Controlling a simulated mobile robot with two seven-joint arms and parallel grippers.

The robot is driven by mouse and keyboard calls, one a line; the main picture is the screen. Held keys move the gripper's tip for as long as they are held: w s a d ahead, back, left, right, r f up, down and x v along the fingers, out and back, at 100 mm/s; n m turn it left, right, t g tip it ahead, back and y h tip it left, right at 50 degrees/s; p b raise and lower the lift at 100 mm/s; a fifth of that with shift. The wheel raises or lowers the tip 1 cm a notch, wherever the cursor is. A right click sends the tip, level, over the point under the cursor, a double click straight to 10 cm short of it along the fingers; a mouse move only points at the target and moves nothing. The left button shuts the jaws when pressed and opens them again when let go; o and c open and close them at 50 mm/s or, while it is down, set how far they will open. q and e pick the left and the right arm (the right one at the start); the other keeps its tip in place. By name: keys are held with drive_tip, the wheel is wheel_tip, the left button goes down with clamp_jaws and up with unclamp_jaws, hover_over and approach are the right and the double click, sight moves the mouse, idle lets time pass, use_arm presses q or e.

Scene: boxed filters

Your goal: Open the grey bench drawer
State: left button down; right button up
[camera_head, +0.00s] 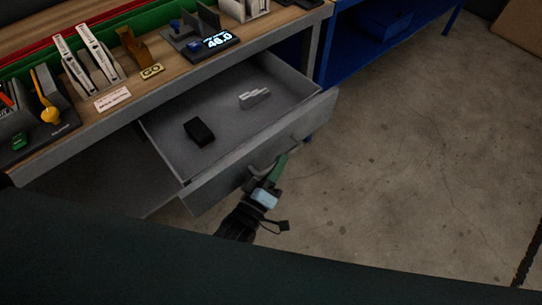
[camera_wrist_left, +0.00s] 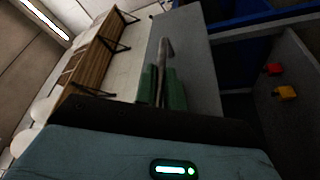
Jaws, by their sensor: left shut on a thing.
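The grey bench drawer (camera_head: 185,198) stands pulled well out from under the wooden-topped bench in the head view. Its bar handle (camera_head: 272,163) is on the front panel. My left gripper (camera_head: 277,170) is at the handle, its green fingers shut on it. In the left wrist view the green fingers (camera_wrist_left: 162,88) close around the grey handle (camera_wrist_left: 165,56) in front of the drawer's front panel (camera_wrist_left: 196,60). Inside the drawer lie a black box (camera_head: 199,132) and a light grey ridged piece (camera_head: 254,97). My right gripper is not in view.
A blue cabinet (camera_head: 350,45) stands right of the bench. The concrete floor (camera_head: 420,170) to the right is clear.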

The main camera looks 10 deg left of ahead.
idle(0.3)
use_arm(q)
drive_tip(key=c, duration=1.5)
unclamp_jaws()
drive_tip(key=shift+s, duration=0.1)
drive_tip(key=v, duration=0.7)
drive_tip(key=shift+s+a+f+b, duration=0.15)
drive_tip(key=shift+s+b, duration=0.2)
drive_tip(key=shift+b, duration=0.05)
